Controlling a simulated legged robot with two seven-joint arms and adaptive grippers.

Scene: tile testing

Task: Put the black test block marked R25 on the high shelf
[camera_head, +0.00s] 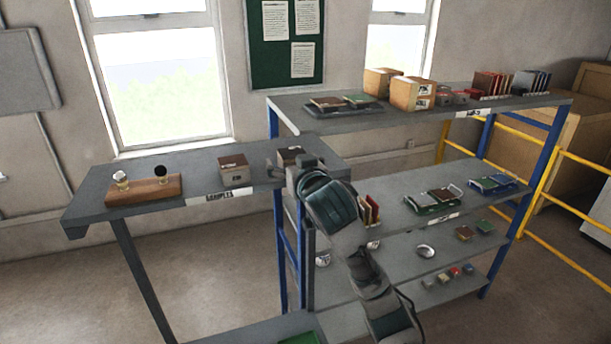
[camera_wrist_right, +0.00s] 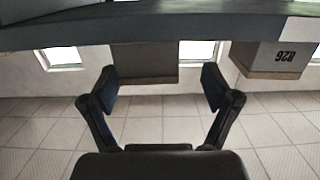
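My right gripper (camera_head: 288,172) is at the front edge of the samples bench (camera_head: 100,186), by a dark-topped block (camera_head: 290,154) partly hidden behind it. In the right wrist view, where the scene appears upside down, my right gripper (camera_wrist_right: 158,88) has its fingers spread wide. The high shelf (camera_head: 370,118) is at the right. My left gripper is out of view.
A wooden holder with two knobs (camera_head: 145,190) stands at the bench's left. The high shelf carries a dark tray (camera_head: 345,105), cardboard boxes (camera_head: 412,93) and upright binders (camera_head: 530,82). Its front middle is bare. Lower shelves hold tile samples (camera_head: 433,202). Yellow rails (camera_head: 560,208) stand at right.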

